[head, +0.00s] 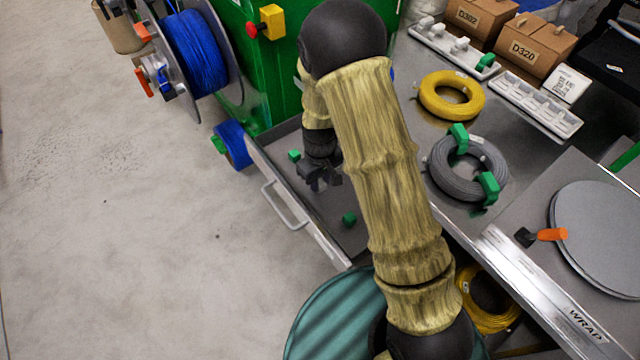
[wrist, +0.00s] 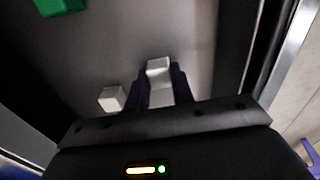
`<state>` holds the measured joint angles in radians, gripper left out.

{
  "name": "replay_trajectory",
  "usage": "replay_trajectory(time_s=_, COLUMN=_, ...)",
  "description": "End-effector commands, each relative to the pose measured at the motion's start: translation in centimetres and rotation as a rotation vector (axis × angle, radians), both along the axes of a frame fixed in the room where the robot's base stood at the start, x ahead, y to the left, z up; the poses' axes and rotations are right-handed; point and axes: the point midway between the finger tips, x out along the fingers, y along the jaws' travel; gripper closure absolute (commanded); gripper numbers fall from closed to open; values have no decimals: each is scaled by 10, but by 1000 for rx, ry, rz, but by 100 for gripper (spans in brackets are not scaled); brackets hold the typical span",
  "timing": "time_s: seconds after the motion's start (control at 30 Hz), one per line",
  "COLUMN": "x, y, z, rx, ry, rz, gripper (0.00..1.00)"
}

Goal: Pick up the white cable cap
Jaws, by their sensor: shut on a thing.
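In the wrist view, a white cable cap (wrist: 159,68) is between the two dark fingers of my gripper (wrist: 161,88), which is shut on it. A second white cap (wrist: 111,98) lies just left of the fingers on the grey drawer floor. In the head view, my gripper (head: 320,178) is low inside the open drawer (head: 312,236), and the held cap cannot be made out there. Whether the held cap touches the floor is unclear.
Green caps lie in the drawer, one beyond my gripper (head: 294,155) and one nearer (head: 349,219). A green cap (wrist: 58,6) is also at the wrist view's top left. Drawer walls stand close around my gripper. A blue cable reel (head: 194,52) is at the left.

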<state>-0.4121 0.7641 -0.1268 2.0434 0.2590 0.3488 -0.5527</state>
Motion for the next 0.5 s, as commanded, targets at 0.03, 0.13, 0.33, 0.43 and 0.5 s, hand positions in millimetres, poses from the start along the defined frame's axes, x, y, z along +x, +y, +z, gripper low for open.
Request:
replay_trajectory(time_s=0.03, x=0, y=0, z=0, rx=0, ry=0, rz=0, gripper=96)
replay_trajectory(time_s=0.13, x=0, y=0, z=0, rx=0, ry=0, rz=0, gripper=97)
replay_trajectory(time_s=0.33, x=1, y=0, z=15, rx=0, ry=-2, rz=1, gripper=97)
replay_trajectory(time_s=0.43, x=1, y=0, z=31, rx=1, ry=-3, rz=0, gripper=97)
replay_trajectory(time_s=0.5, x=1, y=1, z=46, rx=2, ry=-4, rz=1, gripper=97)
